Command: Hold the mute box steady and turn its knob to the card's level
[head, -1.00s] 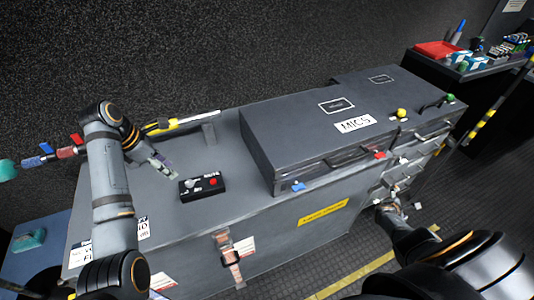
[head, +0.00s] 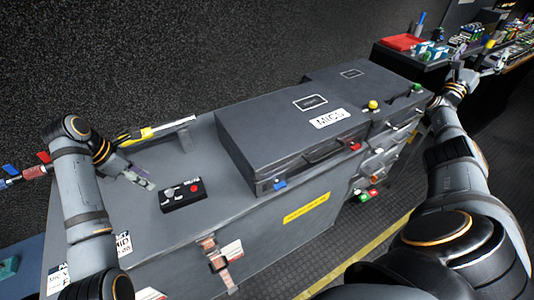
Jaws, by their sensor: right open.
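The mute box (head: 183,196) is a small black box with light controls and a red button on top, flat on the grey case top (head: 150,222). Its knob setting is too small to read. My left gripper (head: 149,184) is just left of the box, pointing toward it, with a small gap between them. Its fingers are too small to tell whether they are apart. My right gripper (head: 478,68) is open at the upper right, raised near the far shelf and away from the box. I cannot tell which card gives the level.
A large closed case marked MICS (head: 290,125) stands right of the mute box. A yellow-and-black tool (head: 140,135) lies behind it. A red tray (head: 403,42) and small items crowd the far shelf. Colored knobs line the case's front edge.

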